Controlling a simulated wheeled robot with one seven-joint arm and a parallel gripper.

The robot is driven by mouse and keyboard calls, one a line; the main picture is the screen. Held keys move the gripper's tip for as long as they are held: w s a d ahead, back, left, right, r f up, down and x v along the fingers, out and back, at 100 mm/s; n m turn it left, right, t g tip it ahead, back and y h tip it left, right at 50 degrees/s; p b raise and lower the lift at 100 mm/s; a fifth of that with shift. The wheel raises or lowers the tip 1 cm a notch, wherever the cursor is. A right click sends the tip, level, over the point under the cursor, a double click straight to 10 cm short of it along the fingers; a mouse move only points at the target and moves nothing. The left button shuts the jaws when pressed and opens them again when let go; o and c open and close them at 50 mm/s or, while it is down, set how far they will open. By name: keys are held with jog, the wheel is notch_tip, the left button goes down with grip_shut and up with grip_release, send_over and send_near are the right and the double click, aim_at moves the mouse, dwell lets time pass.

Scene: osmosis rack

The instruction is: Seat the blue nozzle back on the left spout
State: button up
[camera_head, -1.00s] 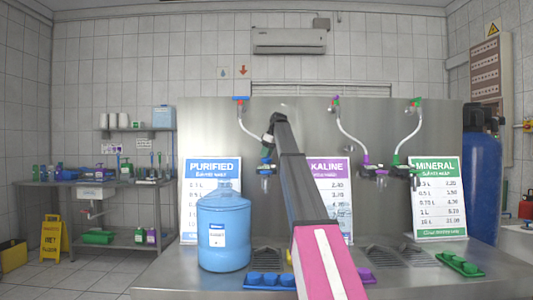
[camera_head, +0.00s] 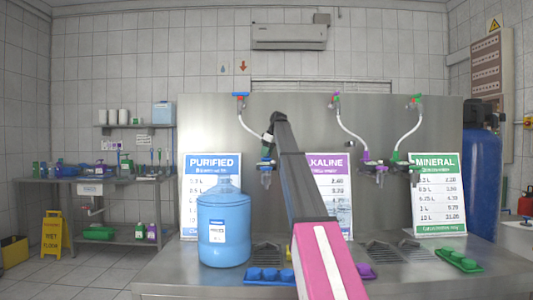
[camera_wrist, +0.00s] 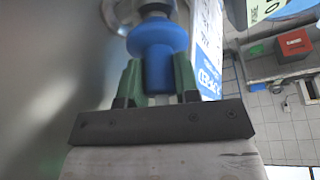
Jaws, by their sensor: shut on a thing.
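The blue nozzle (camera_wrist: 158,52) sits between the green fingers of my gripper (camera_wrist: 157,80) in the wrist view. My gripper is shut on it. Its wide blue collar meets a dark fitting at the top of the wrist view; I cannot tell whether it is fully seated there. In the head view my gripper (camera_head: 266,158) is at the left spout, at the lower end of the left hose, and my arm partly hides this spot. The left spout (camera_head: 265,178) shows as a small clear and dark piece below the blue part.
A large blue bottle (camera_head: 223,228) stands on the steel counter, left of my arm. The purified sign (camera_head: 190,190) is behind it. Two more taps (camera_head: 372,170) hang to the right. Coloured trays (camera_head: 270,276) lie along the counter's front.

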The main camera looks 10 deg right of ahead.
jog(key=shift+f, duration=0.25)
jog(key=o, duration=1.7)
jog(key=shift+r, duration=0.1)
jog(key=shift+r, duration=3.4)
